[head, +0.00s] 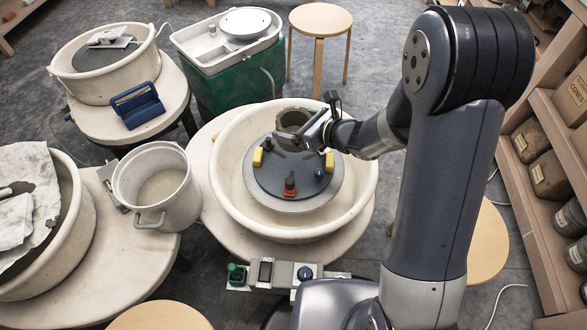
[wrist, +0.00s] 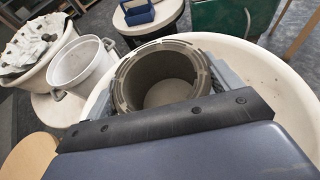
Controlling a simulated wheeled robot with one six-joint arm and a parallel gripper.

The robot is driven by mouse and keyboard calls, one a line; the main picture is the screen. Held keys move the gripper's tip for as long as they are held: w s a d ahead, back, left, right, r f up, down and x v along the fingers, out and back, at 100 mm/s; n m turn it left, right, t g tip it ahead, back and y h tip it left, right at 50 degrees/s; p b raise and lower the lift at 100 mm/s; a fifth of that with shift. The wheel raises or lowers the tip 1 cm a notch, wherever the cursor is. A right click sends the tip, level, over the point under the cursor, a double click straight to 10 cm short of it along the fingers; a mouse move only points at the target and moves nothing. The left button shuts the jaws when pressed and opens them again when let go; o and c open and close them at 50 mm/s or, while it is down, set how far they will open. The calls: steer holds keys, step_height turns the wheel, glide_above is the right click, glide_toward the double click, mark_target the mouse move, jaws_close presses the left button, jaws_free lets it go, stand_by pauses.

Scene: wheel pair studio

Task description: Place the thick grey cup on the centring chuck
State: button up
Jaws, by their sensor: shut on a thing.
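The thick grey cup (head: 292,119) is in my gripper (head: 297,130), by the far edge of the centring chuck in the head view. In the wrist view the cup (wrist: 159,82) is seen from above, open and empty, with one finger on each side of it. The centring chuck (head: 280,180) is a dark disc with yellow, red and blue pieces around its edge, inside a round cream basin (head: 225,190). The cup's lower part is partly hidden by my gripper. I cannot tell if its base touches anything.
A white bucket (head: 160,185) stands left of the basin. A control box (head: 285,273) is at its near side. A blue caddy (head: 138,104), a green tub (head: 235,75) and a wooden stool (head: 320,21) lie beyond. Shelves (head: 545,130) line the right.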

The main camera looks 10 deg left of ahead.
step_height(320, 180, down, 10)
steer(key=shift+a+f+b, duration=0.1)
steer(key=shift+a+b, duration=0.05)
steer(key=shift+b, duration=1.05)
steer(key=shift+f, duration=0.15)
steer(key=o, duration=1.1)
steer(key=shift+c, duration=0.2)
steer(key=shift+s+r, duration=0.1)
steer(key=shift+r, duration=0.25)
steer(key=p+v, duration=0.1)
steer(key=v, duration=1.1)
steer(key=shift+f, duration=0.1)
